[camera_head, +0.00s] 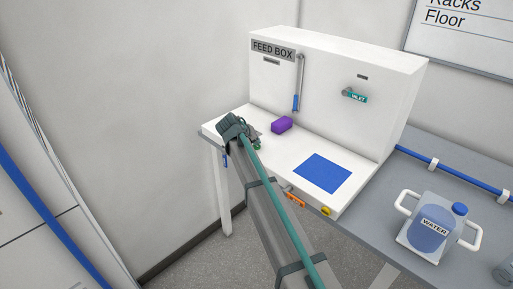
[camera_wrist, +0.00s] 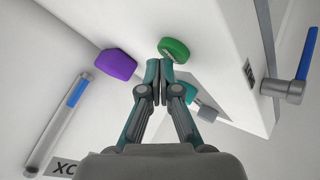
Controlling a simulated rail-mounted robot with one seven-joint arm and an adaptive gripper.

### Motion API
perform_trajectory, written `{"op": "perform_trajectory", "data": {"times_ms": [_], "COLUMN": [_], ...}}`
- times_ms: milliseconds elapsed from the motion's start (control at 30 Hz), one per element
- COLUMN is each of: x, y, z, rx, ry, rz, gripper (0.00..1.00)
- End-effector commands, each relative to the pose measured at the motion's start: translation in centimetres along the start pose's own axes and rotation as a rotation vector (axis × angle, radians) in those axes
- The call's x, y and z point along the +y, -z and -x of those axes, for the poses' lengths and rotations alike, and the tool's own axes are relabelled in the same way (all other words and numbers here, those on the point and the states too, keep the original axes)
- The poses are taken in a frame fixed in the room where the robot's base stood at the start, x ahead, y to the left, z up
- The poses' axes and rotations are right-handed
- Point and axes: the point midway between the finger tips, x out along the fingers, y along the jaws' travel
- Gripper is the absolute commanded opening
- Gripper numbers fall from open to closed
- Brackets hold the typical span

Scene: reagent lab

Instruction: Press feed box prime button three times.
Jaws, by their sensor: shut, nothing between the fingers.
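No prime label is readable. My gripper (camera_wrist: 158,69) is shut and empty, its fingertips close to the green button; whether they touch cannot be told. The head view shows my gripper (camera_head: 251,140) over the ledge's left front part, partly hiding the button.
A purple block (camera_head: 281,124) and a blue pad (camera_head: 323,173) lie on the ledge. An orange handle (camera_head: 295,199) and yellow knob (camera_head: 326,211) are on its front edge. A teal inlet valve (camera_head: 354,95) sticks out of the box. A water jug (camera_head: 434,226) stands right on the grey bench.

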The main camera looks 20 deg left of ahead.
Motion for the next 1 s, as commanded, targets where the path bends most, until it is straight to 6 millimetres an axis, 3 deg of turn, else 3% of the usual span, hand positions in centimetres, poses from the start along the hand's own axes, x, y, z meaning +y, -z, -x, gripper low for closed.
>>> {"op": "perform_trajectory", "data": {"times_ms": [1000], "x": [-0.38], "y": [-0.38], "z": [-0.51], "rx": [0.0], "ry": [0.0], "rz": [0.0], "gripper": [0.0]}}
